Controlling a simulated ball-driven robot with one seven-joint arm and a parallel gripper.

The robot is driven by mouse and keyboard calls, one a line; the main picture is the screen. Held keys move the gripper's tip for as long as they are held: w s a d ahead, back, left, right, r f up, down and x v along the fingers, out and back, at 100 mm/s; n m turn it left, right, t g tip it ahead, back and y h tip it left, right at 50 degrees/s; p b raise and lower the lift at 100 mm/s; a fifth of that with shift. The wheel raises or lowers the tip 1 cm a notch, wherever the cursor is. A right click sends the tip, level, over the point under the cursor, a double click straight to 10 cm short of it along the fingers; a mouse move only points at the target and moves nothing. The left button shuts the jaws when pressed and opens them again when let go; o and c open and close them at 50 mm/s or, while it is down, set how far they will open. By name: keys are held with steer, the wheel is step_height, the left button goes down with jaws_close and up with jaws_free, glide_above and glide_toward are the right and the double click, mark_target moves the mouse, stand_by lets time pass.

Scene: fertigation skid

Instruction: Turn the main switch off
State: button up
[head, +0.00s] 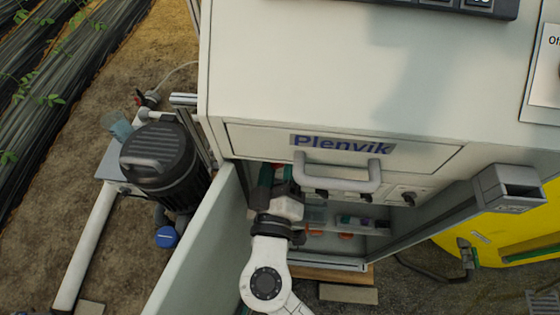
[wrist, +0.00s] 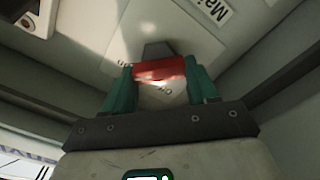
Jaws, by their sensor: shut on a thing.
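In the head view, my gripper (head: 275,178) reaches under the front edge of the white cabinet (head: 340,85); the switch is hidden there.
A drawer-like front marked "Plenvik" with a white bar handle (head: 338,180) is close right of my gripper. An open door panel (head: 205,255) stands to the left. A shelf with small items (head: 345,222) is behind. A black motor (head: 165,160) stands further left, and a yellow tank (head: 500,235) right.

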steer(key=shift+c, duration=1.3)
steer(key=shift+n, duration=0.3)
steer(key=n, duration=0.3)
steer(key=shift+w+n, duration=0.1)
steer(key=shift+n, duration=0.2)
steer(key=n, duration=0.4)
steer(key=shift+f+n+p, duration=0.1)
steer(key=shift+n+p, duration=0.2)
steer(key=shift+p, duration=0.1)
steer(key=n+p, duration=0.2)
steer(key=n, duration=0.3)
steer(key=shift+f, duration=0.1)
steer(key=shift+f+n+p, duration=0.15)
steer(key=shift+n+p, duration=0.6)
steer(key=shift+n, duration=1.25)
